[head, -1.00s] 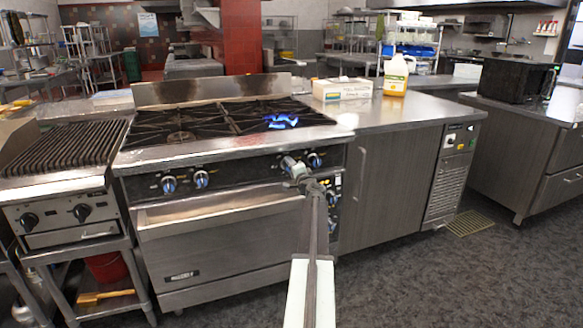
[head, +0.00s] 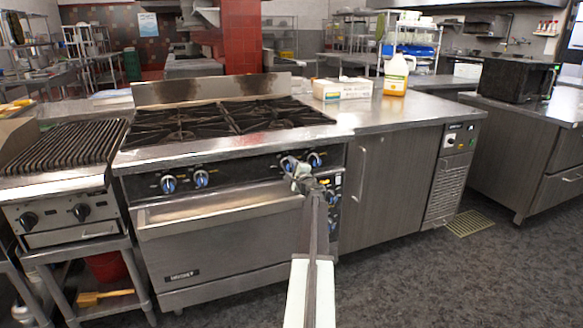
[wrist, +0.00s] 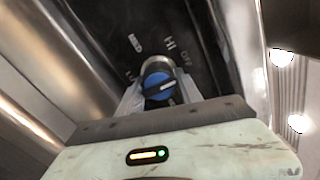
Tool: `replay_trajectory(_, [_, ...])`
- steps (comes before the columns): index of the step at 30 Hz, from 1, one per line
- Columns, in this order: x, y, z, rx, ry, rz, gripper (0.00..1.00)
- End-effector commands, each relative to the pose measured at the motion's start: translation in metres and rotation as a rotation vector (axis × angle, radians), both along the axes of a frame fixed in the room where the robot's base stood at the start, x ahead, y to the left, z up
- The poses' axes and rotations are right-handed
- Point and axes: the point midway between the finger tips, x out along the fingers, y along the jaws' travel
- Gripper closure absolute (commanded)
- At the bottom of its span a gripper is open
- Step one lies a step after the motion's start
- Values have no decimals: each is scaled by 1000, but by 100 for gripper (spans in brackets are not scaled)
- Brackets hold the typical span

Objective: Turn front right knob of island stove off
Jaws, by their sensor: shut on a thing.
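The island stove (head: 225,150) stands at centre left in the head view, with blue knobs on its front panel. No flame shows on its burners. My gripper (head: 298,172) is at the right pair of knobs, by the left knob of that pair (head: 288,163); the other knob (head: 314,159) is just to the right. In the wrist view a blue knob (wrist: 158,86) sits between the fingers of my gripper (wrist: 160,92), which is shut on it. Panel marks HI, OFF and LO show around the knob. Its white line points right and slightly up.
An oven door handle (head: 220,208) lies below the panel. A grill (head: 60,150) stands to the left. A counter (head: 390,110) with a box (head: 341,89) and a yellow jug (head: 396,76) adjoins the right side. Floor at right is clear.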

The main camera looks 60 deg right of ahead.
Motion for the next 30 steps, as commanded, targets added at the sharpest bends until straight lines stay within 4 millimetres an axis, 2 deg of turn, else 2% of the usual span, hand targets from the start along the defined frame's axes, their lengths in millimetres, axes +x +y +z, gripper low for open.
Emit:
replay_trajectory(10, [-3,-2,0,2,-1,-5,99])
replay_trajectory(11, [-3,-2,0,2,-1,-6,50])
replay_trajectory(12, [-3,-2,0,2,-1,-5,39])
replay_trajectory(13, [-3,-2,0,2,-1,-5,37])
replay_trajectory(23, [-3,1,0,1,-2,-2,37])
replay_trajectory(26, [-9,6,0,1,-2,-2,37])
replay_trajectory(30, [-28,21,0,2,-1,-3,37])
